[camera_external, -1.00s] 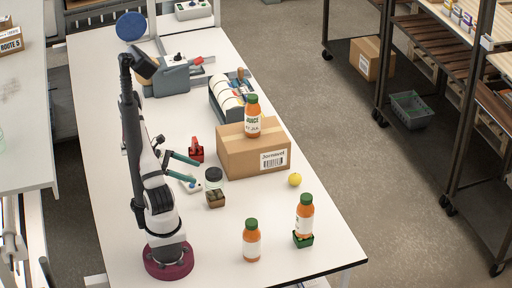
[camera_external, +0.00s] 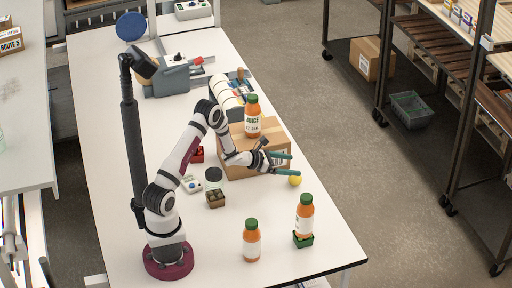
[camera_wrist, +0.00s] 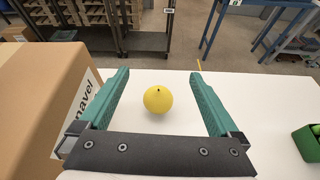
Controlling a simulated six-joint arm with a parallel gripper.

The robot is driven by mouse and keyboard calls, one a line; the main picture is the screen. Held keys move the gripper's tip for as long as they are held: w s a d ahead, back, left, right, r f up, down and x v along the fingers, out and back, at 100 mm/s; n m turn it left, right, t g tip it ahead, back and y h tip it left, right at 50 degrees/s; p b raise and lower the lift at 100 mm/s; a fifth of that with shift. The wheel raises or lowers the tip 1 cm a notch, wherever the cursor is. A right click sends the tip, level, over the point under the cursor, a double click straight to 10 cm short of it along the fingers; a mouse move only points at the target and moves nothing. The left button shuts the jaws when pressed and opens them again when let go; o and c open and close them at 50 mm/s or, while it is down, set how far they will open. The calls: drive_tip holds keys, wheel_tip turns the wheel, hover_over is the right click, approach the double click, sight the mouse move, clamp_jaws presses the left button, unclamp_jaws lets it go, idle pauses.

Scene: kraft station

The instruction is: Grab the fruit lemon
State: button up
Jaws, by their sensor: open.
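The yellow lemon (camera_external: 295,181) lies on the white table just right of the cardboard box. In the wrist view the lemon (camera_wrist: 158,99) sits between and a little beyond my two green fingers, near the middle. My gripper (camera_external: 283,164) is open and empty, reaching along the front of the box, with its fingertips close to the lemon. In the wrist view my gripper (camera_wrist: 160,85) has its fingers spread wide on either side of the lemon. No contact with the lemon shows. Part of the lemon is close behind a finger in the external view.
The cardboard box (camera_external: 236,168) stands left of my gripper with a juice bottle (camera_external: 253,118) on top. Another bottle (camera_external: 305,215) stands in a green tray (camera_external: 303,240), and one more bottle (camera_external: 251,242) stands on the table (camera_external: 200,252).

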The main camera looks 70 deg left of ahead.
sight(295, 179)
wheel_tip(295, 179, down, 6)
drive_tip(key=shift+f, duration=0.25)
drive_tip(key=x, duration=0.3)
drive_tip(key=shift+d+f, duration=0.1)
drive_tip(key=c, duration=1.5)
